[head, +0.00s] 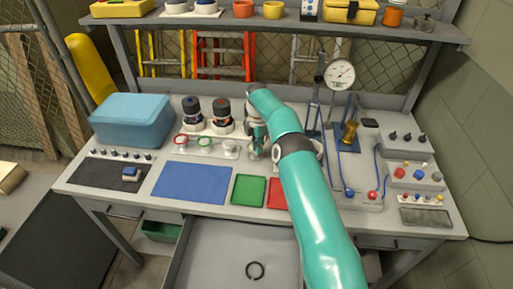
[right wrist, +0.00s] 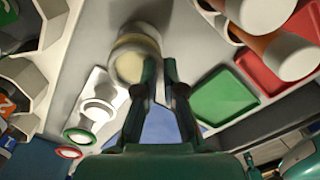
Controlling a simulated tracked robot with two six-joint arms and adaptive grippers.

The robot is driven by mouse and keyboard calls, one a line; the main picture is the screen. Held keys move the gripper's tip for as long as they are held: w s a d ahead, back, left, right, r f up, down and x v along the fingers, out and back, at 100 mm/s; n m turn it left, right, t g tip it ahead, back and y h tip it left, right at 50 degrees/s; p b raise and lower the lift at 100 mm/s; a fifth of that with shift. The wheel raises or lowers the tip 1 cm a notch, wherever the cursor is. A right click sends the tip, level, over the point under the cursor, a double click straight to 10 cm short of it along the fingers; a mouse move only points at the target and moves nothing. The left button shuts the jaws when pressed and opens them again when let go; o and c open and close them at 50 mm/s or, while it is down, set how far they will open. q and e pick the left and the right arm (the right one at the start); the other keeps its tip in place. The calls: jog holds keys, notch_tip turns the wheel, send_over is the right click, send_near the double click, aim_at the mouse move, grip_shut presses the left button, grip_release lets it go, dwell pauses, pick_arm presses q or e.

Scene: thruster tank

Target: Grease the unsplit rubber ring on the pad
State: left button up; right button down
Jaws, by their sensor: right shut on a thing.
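The blue pad (head: 192,184) on the bench is bare. My right gripper (head: 256,147) is low over the back of the bench, beside the stand with coloured rings. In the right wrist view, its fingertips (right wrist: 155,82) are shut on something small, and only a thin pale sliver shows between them. A round pot with a cream top (right wrist: 137,65) stands just beyond the fingertips. My left gripper is out of view.
The ring stand (head: 205,144) is left of my gripper, with two jars (head: 222,112) behind. A green tray (head: 248,190) and a red tray (head: 277,193) lie in front. A dial gauge (head: 340,74) and cabled fittings stand right. The drawer (head: 215,255) juts out.

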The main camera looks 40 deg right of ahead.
jog(key=shift+n, duration=0.6)
jog(key=m, duration=0.4)
jog(key=shift+f+m, duration=0.15)
jog(key=shift+m, duration=0.25)
jog(key=shift+r, duration=3)
